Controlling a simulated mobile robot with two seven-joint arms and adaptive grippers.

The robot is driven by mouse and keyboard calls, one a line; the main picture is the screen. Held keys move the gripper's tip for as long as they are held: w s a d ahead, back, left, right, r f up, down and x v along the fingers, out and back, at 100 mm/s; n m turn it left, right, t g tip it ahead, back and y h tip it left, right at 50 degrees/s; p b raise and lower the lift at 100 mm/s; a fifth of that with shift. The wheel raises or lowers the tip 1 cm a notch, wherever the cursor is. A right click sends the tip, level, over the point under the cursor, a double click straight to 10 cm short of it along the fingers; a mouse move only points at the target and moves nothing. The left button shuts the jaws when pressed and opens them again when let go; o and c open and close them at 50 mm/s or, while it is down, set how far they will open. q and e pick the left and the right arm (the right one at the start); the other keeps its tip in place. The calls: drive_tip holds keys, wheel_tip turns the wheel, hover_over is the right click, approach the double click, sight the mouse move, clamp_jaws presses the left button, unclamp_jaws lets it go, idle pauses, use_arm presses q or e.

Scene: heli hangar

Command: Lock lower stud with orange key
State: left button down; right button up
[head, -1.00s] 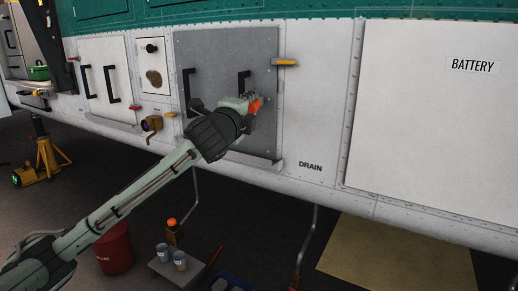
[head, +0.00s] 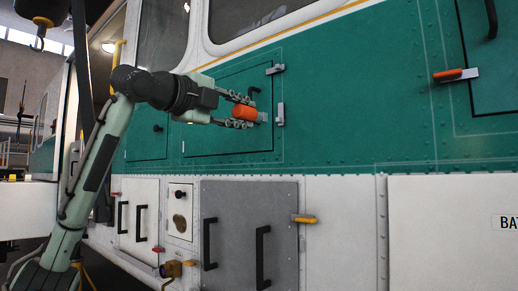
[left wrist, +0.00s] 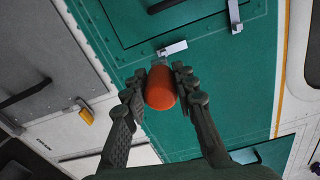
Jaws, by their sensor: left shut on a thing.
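The orange key (head: 244,113) is held between the fingers of my left gripper (head: 243,111), in front of the green hatch (head: 218,130). In the head view its far end points right, towards the pale lower stud latch (head: 280,114) at the hatch's right edge. In the left wrist view the orange key (left wrist: 160,90) lies between the two fingertips, just short of the lower latch (left wrist: 172,48); I cannot tell whether they touch. The upper latch (head: 275,69) sits above it and also shows in the left wrist view (left wrist: 235,15). My right gripper is not in view.
Below the green hatch are a grey door (head: 238,222) with black handles and a yellow latch (head: 305,219). Another green panel with an orange-handled latch (head: 455,74) is at the right. A dark hook (head: 40,35) hangs at upper left.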

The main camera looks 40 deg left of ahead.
use_arm(q)
drive_tip(key=shift+s+r, duration=0.2)
drive_tip(key=shift+r, duration=0.1)
drive_tip(key=shift+w, duration=0.3)
drive_tip(key=shift+w+d, duration=0.15)
drive_tip(key=shift+w, duration=1.05)
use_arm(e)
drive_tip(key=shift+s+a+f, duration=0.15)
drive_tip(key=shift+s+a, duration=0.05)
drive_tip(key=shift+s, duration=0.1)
use_arm(q)
drive_tip(key=shift+w, duration=0.15)
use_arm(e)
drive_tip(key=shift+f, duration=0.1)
use_arm(q)
drive_tip(key=shift+w+p, duration=0.1)
drive_tip(key=shift+p, duration=0.2)
drive_tip(key=shift+w, duration=0.1)
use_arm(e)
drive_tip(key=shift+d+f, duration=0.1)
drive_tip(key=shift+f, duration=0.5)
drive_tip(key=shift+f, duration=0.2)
